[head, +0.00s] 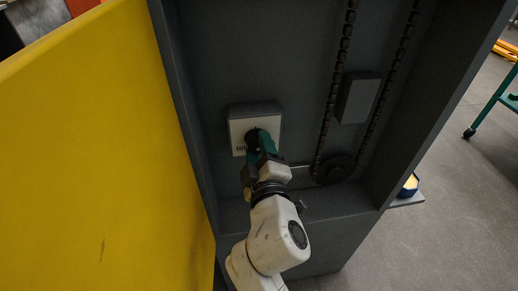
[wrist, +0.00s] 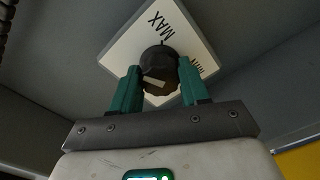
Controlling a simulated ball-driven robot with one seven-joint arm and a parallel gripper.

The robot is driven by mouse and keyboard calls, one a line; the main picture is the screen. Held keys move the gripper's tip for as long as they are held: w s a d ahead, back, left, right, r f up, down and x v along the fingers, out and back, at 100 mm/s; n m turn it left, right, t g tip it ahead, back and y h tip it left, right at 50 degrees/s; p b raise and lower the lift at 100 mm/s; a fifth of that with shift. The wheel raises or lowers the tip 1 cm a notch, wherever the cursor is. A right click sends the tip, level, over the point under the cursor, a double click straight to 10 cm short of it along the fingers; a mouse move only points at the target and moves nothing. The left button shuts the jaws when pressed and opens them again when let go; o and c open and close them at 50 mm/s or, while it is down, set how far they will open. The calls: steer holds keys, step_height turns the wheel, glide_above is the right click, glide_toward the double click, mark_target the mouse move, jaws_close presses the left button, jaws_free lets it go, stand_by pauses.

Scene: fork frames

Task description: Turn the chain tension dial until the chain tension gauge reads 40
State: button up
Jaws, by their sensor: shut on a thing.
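The chain tension dial (wrist: 158,62) is a dark round knob on a white square plate (wrist: 118,52) with MAX lettering at the top and a second, partly hidden word at the right. A pale mark shows on the knob's near side. My gripper (wrist: 160,76) has its two green fingers on either side of the knob, shut on it. In the head view my gripper (head: 262,142) reaches the white plate (head: 238,127) inside the dark cabinet and covers much of the knob. No chain tension gauge face or reading can be made out.
The cabinet holds a chain (head: 335,85) running down to a sprocket (head: 333,170), with a grey box (head: 358,97) between its runs. A yellow door panel (head: 90,150) stands at the left.

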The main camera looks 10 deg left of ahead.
steer(key=o, duration=1)
steer(key=shift+d, duration=0.1)
steer(key=shift+o, duration=0.2)
steer(key=v, duration=1)
steer(key=shift+s, duration=0.35)
steer(key=shift+d, duration=0.1)
